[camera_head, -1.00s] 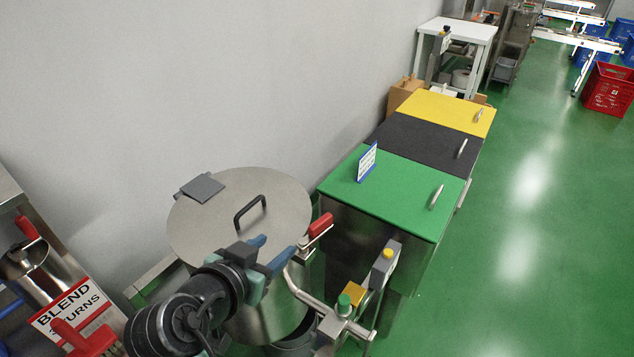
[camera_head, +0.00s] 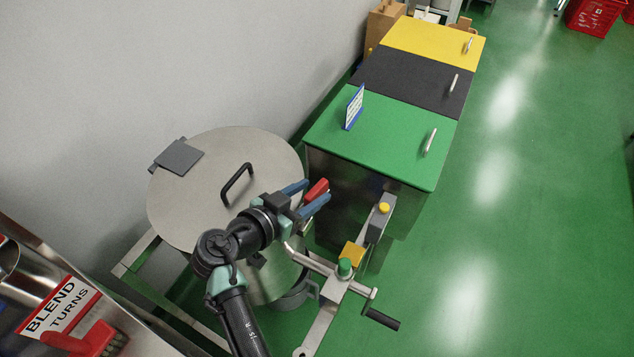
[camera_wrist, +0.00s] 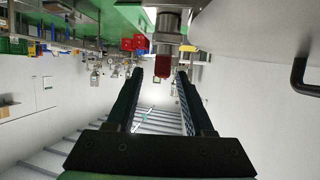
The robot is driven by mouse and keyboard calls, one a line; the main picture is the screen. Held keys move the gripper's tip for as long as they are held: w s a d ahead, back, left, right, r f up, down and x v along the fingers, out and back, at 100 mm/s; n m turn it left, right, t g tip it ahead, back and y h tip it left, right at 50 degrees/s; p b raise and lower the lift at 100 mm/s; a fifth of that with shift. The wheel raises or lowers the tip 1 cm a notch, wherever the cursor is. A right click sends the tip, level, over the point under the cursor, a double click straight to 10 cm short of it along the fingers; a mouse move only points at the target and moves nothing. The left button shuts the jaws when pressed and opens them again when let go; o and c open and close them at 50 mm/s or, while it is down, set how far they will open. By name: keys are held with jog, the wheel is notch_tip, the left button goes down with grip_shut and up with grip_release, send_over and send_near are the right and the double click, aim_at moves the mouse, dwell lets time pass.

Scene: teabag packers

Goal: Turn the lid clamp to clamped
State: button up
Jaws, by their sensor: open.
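The lid clamp's red handle (camera_head: 317,188) is at the right edge of the round steel lid (camera_head: 212,205). My gripper (camera_head: 316,192) is open, its two blue fingers reaching to either side of the red handle. In the wrist view the red handle (camera_wrist: 163,70) hangs from a metal clamp body (camera_wrist: 168,22) and shows between the tips of my gripper (camera_wrist: 160,76). Contact with either finger cannot be told. Part of the clamp is hidden behind my gripper in the head view.
A black lid handle (camera_head: 237,184) stands up beside my gripper. A green-topped bin (camera_head: 383,135) stands behind. Open green floor lies to the right.

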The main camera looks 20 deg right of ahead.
jog(key=shift+x, duration=1.45)
jog(key=shift+w, duration=0.1)
grip_shut()
jog(key=shift+a, duration=0.1)
